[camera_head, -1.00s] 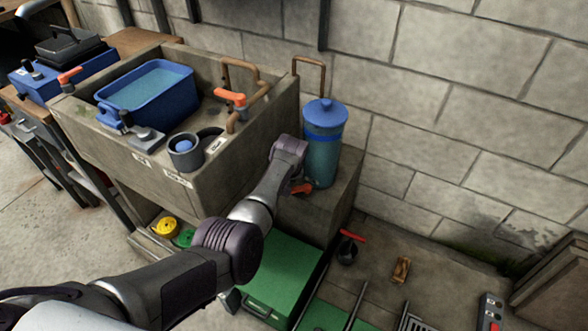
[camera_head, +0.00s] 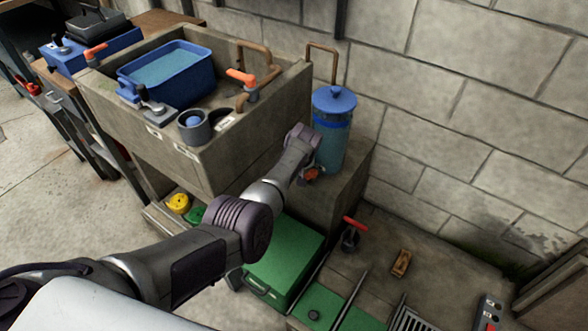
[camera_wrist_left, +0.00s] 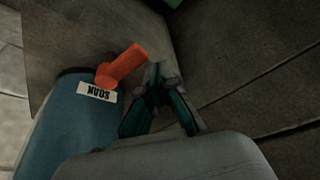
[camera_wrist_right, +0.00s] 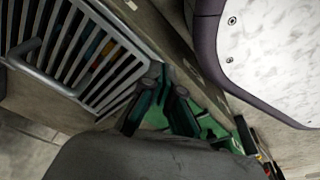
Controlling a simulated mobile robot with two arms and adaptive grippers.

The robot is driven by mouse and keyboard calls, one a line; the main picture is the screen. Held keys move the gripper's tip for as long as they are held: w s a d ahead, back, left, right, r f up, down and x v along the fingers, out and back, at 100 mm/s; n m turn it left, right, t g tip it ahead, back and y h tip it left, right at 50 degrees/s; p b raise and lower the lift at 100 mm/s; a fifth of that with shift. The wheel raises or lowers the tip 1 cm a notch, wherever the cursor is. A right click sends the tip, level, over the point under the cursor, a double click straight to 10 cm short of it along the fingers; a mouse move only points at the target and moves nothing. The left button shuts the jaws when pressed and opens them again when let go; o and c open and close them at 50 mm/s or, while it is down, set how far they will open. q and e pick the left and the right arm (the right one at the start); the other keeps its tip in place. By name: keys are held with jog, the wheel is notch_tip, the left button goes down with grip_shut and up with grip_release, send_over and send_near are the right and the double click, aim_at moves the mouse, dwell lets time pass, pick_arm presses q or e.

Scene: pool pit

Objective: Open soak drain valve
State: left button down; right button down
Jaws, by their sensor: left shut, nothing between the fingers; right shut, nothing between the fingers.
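The soak canister (camera_head: 331,146) is a teal cylinder with a blue lid on a concrete ledge right of the sink. Its orange valve handle (camera_head: 313,173) shows low on its front, partly behind my left wrist. In the left wrist view, the orange handle (camera_wrist_left: 122,66) sticks out beside a label reading SOAK (camera_wrist_left: 97,91). My left gripper (camera_wrist_left: 156,74) is shut and empty, just right of the handle's tip, with a small gap in the picture; contact is unclear. In the head view its fingers are hidden. My right gripper (camera_wrist_right: 160,80) is shut and empty near a metal grate.
A concrete sink (camera_head: 205,160) with a blue tub (camera_head: 185,88) and another orange handle (camera_head: 242,77) stands left of the canister. A green box (camera_head: 283,262) lies below. A red-handled valve (camera_head: 352,232) and a floor grate (camera_head: 410,322) are at right.

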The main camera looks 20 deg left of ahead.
pick_arm(q)
jog(key=shift+s+a+p, duration=0.35)
jog(key=shift+s+p, duration=0.1)
jog(key=shift+p, duration=0.35)
pick_arm(e)
jog(key=s+f, duration=0.3)
jog(key=s, duration=0.1)
jog(key=shift+d, duration=0.3)
jog(key=shift+s, duration=0.1)
